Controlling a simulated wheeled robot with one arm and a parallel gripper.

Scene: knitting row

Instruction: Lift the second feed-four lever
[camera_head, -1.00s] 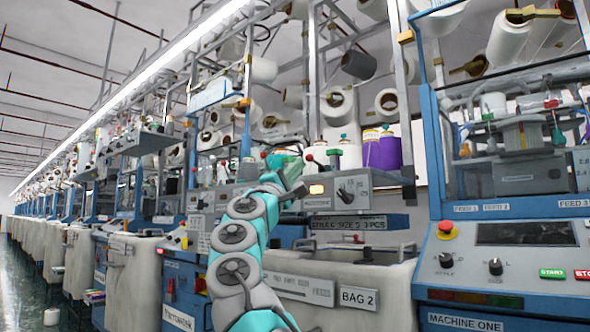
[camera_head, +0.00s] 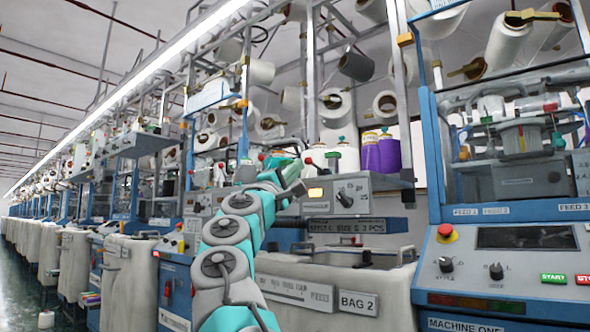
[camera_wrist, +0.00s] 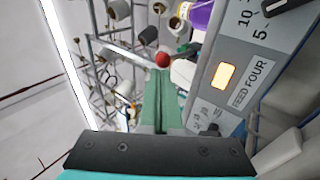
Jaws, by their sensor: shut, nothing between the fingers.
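My gripper (camera_wrist: 160,105) shows in the wrist view as two green fingers, closed together and empty. A lever's round red knob (camera_wrist: 162,60) is just beyond the fingertips; I cannot tell whether they touch. It sits left of the panel marked FEED FOUR (camera_wrist: 252,84) and its lit orange button (camera_wrist: 223,76). Most of the lever's shaft is hidden or too small to make out. In the head view my gripper (camera_head: 288,170) is left of the grey panel (camera_head: 368,183), with a red knob (camera_head: 308,161) just right of it. Which lever is the second is not clear.
A purple yarn cone (camera_head: 389,153) and a white cone (camera_head: 346,155) stand behind the panel. A bin labelled BAG 2 (camera_head: 357,302) is below. The Machine One console (camera_head: 505,262) is at right. Metal posts and yarn cones crowd the space above.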

